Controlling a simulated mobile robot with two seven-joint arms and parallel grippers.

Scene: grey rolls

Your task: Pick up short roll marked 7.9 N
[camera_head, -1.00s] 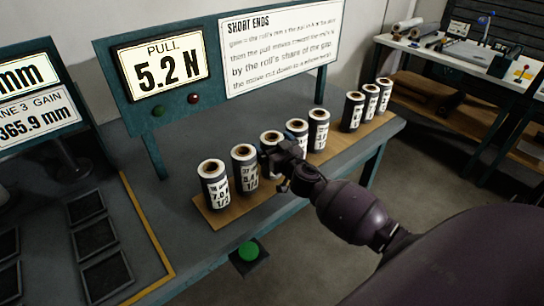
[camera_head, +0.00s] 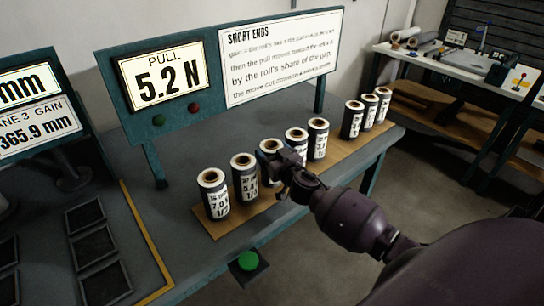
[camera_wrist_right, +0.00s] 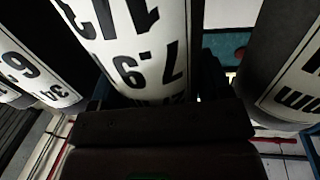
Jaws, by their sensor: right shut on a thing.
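Short rolls with dark bodies and white labels stand in a row on a wooden strip (camera_head: 224,230). My right gripper (camera_head: 277,165) is shut on the third roll from the left (camera_head: 270,147), which stands in line with its neighbours; the gripper hides much of its label. In the right wrist view, that roll (camera_wrist_right: 140,45) fills the middle, its label upside down and seeming to read 7.9. The dark gripper (camera_wrist_right: 160,125) crosses below it. Whether the roll touches the strip is hidden. My left gripper is not in view.
The leftmost roll (camera_head: 213,192) and the second roll (camera_head: 244,177) stand left of the gripper; two more (camera_head: 297,142) (camera_head: 317,139) stand close on its right. A farther group (camera_head: 367,110) stands beyond a gap. A display panel (camera_head: 160,80) reads 5.2 N. A green button (camera_head: 248,261) is in front.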

